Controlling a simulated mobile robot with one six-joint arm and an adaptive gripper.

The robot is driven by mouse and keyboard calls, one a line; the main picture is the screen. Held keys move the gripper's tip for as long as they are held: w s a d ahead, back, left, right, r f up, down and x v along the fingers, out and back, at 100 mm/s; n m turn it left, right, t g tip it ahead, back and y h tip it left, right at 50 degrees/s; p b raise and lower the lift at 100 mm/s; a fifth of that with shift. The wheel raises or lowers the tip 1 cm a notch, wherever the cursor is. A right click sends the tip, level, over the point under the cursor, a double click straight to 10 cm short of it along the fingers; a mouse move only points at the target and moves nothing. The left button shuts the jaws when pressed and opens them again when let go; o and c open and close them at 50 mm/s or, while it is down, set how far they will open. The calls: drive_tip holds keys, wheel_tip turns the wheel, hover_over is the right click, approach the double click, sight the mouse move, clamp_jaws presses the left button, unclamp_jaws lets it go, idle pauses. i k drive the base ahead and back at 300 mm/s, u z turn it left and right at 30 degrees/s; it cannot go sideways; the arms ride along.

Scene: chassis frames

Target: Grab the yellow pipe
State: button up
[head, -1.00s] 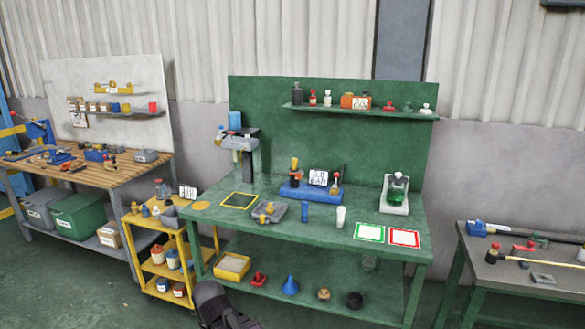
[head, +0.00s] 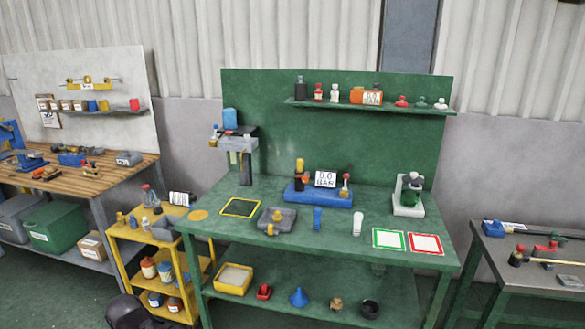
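No thing in view is clearly a pipe. A thin yellow rod (head: 555,262) lies on the grey table at the right edge, beside a dark-and-red head; I cannot tell whether it is a pipe or a tool handle. A small yellow-and-black upright piece (head: 299,176) stands on the blue gauge device (head: 318,197) on the green bench. A dark part of my own arm shows at the bottom left. My gripper's fingers are not visible.
The green bench (head: 330,232) stands ahead with a tray, cylinders and a flask stand on top. A yellow cart (head: 122,255) holding bottles stands at its left. A wooden workbench (head: 120,175) is further left. Floor shows between the green bench and right table.

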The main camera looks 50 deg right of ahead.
sight(300, 163)
drive_tip(key=u, duration=0.05)
drive_tip(key=i, duration=1.6)
drive_tip(key=z, duration=1.25)
drive_tip(key=i, duration=0.85)
drive_tip(key=z, duration=0.55)
